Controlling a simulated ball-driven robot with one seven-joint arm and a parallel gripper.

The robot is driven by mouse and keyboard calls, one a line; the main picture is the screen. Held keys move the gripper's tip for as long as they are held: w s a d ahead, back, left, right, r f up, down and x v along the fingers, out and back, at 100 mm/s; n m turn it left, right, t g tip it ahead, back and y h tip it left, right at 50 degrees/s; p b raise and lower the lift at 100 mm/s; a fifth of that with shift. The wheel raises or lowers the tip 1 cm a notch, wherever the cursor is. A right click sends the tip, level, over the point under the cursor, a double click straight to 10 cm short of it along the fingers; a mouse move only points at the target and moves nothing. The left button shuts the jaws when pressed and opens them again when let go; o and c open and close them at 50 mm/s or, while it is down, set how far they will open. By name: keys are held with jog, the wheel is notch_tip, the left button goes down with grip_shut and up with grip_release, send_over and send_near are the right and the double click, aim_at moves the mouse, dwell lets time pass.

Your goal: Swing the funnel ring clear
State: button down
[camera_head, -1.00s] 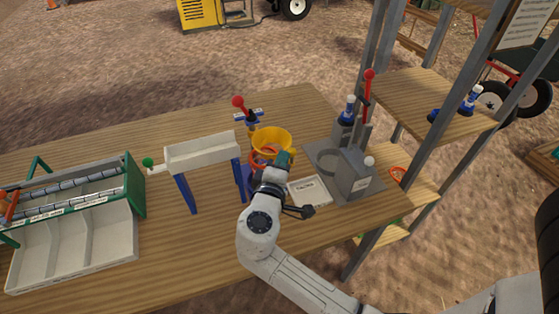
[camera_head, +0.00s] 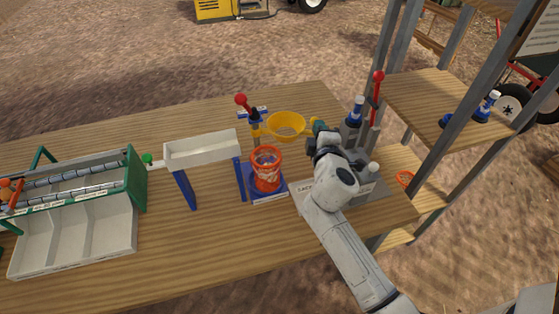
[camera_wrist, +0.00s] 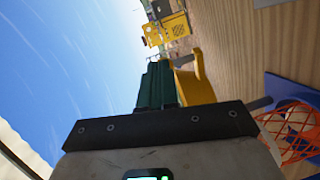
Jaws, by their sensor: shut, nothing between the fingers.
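The yellow funnel ring (camera_head: 286,120) is at the back of the workbench, joined to the post beside it. It is off to the right of and behind the orange net (camera_head: 267,170), whose top is uncovered. The net stands upright on a blue base (camera_head: 268,197). My gripper (camera_head: 316,125) is shut and empty at the funnel's right side. In the wrist view, the dark green fingers (camera_wrist: 157,84) are together close beside the yellow funnel (camera_wrist: 197,78). I cannot tell whether they touch it.
A white chute (camera_head: 201,149) on blue legs stands left of the net. A red-knobbed lever (camera_head: 241,99) rises behind it. A grey station with a tall red-knobbed lever (camera_head: 377,77) is right of my gripper. A green-ended sorting tray (camera_head: 75,225) lies far left. Bench front is clear.

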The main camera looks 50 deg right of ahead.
jog(key=shift+s+d+r+x, duration=0.1)
jog(key=shift+x, duration=0.65)
jog(key=shift+s+d+r+x, duration=0.1)
jog(key=shift+x, duration=0.7)
jog(key=shift+s+d+r+x, duration=0.1)
jog(key=shift+x, duration=0.65)
jog(key=shift+r, duration=0.1)
